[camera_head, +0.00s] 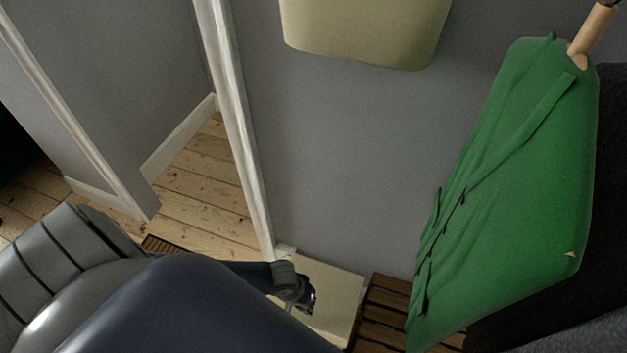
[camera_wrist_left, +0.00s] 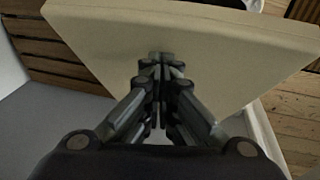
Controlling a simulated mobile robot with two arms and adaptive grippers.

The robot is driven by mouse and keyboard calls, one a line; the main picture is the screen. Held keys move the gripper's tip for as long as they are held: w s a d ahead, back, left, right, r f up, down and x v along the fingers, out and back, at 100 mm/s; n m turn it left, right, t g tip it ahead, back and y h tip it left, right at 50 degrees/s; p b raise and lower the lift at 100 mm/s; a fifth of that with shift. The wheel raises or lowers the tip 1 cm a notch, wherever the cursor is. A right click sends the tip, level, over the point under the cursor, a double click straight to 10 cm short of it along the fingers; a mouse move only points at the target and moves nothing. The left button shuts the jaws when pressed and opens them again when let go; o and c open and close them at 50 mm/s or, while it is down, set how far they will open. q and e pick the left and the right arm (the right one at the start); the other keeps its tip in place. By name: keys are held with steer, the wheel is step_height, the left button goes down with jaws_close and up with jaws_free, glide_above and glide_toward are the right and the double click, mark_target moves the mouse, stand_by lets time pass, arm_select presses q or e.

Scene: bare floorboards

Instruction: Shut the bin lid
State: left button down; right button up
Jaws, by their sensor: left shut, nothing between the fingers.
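A flat cream panel (camera_head: 340,290), which looks like the bin lid, is low by the wall in the head view, partly hidden by my left arm. In the left wrist view the cream panel (camera_wrist_left: 225,50) fills the space in front of the fingers. My left gripper (camera_head: 303,297) is shut and empty, with its tips (camera_wrist_left: 158,62) at or very close to the panel's face. I cannot tell whether they touch. The bin's body is not clearly visible, and I cannot tell how far the lid is open. My right gripper is not in view.
A green draped cover (camera_head: 515,190) stands right of the panel, with dark wooden slats (camera_head: 383,310) between them. A white door frame (camera_head: 240,130) rises on the left, with floorboards (camera_head: 200,190) beyond. A cream box-like thing (camera_head: 365,35) is high on the grey wall.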

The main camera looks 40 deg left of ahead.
arm_select(q)
steer(key=s+d+f+b, duration=0.1)
steer(key=s+f+b, duration=0.3)
steer(key=f, duration=0.5)
steer(key=shift+s+f, duration=0.2)
steer(key=shift+s, duration=0.1)
stand_by(0.4)
steer(key=shift+d+f, duration=0.1)
step_height(320, 180, up, 4)
steer(key=p, duration=0.4)
stand_by(1.2)
stand_by(0.3)
